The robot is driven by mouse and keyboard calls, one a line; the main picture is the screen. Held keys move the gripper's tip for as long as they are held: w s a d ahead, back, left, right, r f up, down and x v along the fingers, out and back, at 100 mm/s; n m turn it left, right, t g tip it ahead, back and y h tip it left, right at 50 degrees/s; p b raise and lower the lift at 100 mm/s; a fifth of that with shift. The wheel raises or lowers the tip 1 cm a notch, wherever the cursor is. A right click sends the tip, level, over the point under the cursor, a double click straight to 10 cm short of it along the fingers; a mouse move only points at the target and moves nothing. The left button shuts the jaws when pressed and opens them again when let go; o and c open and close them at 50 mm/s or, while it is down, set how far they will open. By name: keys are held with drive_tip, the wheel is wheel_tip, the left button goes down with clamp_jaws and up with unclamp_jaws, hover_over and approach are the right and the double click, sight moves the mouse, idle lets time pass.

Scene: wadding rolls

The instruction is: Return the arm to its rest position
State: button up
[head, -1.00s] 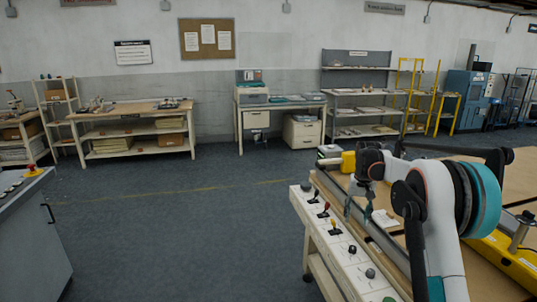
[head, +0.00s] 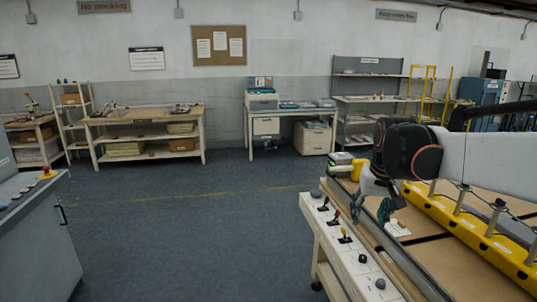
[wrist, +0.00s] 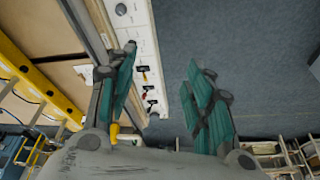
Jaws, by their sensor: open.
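My gripper (head: 377,210) is at the right in the head view, above the near edge of a wooden-topped bench. In the wrist view my gripper (wrist: 165,95) shows two teal-padded fingers set wide apart with nothing between them. The white control panel and grey floor show beyond the fingers. My white and black arm reaches in from the right of the head view.
The bench (head: 470,275) carries a yellow rail (head: 475,232) with metal posts. A white control panel (head: 335,232) with several levers runs along its side. A grey cabinet (head: 35,240) stands at the left. Open floor (head: 190,235) lies between; work tables (head: 145,125) line the back wall.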

drive_tip(key=s+a+f+t, duration=0.1)
drive_tip(key=s+a+f, duration=0.1)
drive_tip(key=s, duration=0.6)
drive_tip(key=s+a+f+n+t, duration=0.1)
drive_tip(key=s+a+f, duration=0.1)
drive_tip(key=s, duration=0.7)
drive_tip(key=s+a+f+t, duration=0.1)
drive_tip(key=s+a+f, duration=0.1)
drive_tip(key=s, duration=0.6)
drive_tip(key=shift+s+f+n, duration=0.15)
drive_tip(key=shift+s+n, duration=0.2)
drive_tip(key=shift+n, duration=0.05)
drive_tip(key=shift+t, duration=0.3)
